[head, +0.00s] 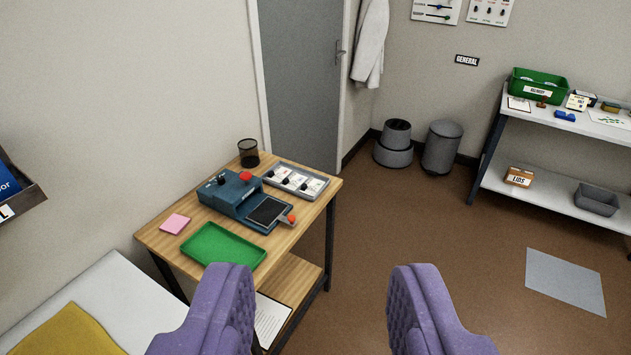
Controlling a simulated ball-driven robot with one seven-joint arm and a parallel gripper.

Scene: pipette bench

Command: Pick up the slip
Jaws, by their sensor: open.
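My gripper (322,272) is open and empty, its two purple padded fingers wide apart at the bottom of the head view. It is apart from the wooden table (172,243) at left centre. I cannot tell for sure which thing is the slip. A small pink square (175,223) that looks like paper lies flat on the left of the tabletop. A white printed sheet (270,318) lies on the table's lower shelf, partly hidden by my left finger. Small white cards (313,187) lie in a grey tray (270,182) at the table's back right.
A blue-grey device (228,191) with red knobs, a green tray (222,246) and a dark mesh cup (248,152) crowd the tabletop. Two grey bins (442,146) stand by the back wall. A shelf unit (490,170) stands at right. The brown floor (420,220) between is clear.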

